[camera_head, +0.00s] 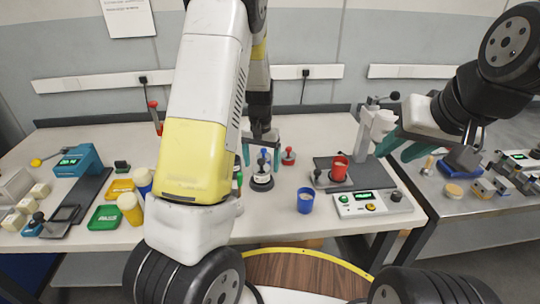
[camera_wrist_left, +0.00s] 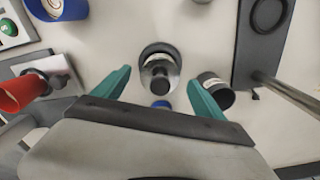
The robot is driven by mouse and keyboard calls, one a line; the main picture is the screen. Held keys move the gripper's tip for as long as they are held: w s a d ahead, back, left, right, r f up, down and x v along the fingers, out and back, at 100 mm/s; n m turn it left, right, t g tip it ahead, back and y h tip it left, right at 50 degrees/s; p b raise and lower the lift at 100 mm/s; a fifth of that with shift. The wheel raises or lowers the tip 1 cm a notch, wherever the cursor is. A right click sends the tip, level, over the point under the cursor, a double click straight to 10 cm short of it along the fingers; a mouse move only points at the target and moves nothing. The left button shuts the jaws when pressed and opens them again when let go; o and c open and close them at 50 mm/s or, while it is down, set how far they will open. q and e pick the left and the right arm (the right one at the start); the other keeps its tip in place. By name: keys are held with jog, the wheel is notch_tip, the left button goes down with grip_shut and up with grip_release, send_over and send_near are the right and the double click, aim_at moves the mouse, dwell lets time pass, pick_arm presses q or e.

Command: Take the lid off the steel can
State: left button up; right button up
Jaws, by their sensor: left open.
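The steel can (camera_wrist_left: 160,69) stands on the table below my left gripper. In the left wrist view it shows from above as a silver body with a dark knob on top and a dark ring around it. It shows in the head view (camera_head: 262,182), partly behind the fingers.
A dark can (camera_wrist_left: 215,88) stands close beside the steel can. A red knob (camera_head: 288,155) is behind it. Yellow, blue and green items crowd the left; some free table lies in front.

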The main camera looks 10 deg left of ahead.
pick_arm(q)
jog(key=c, duration=1.4)
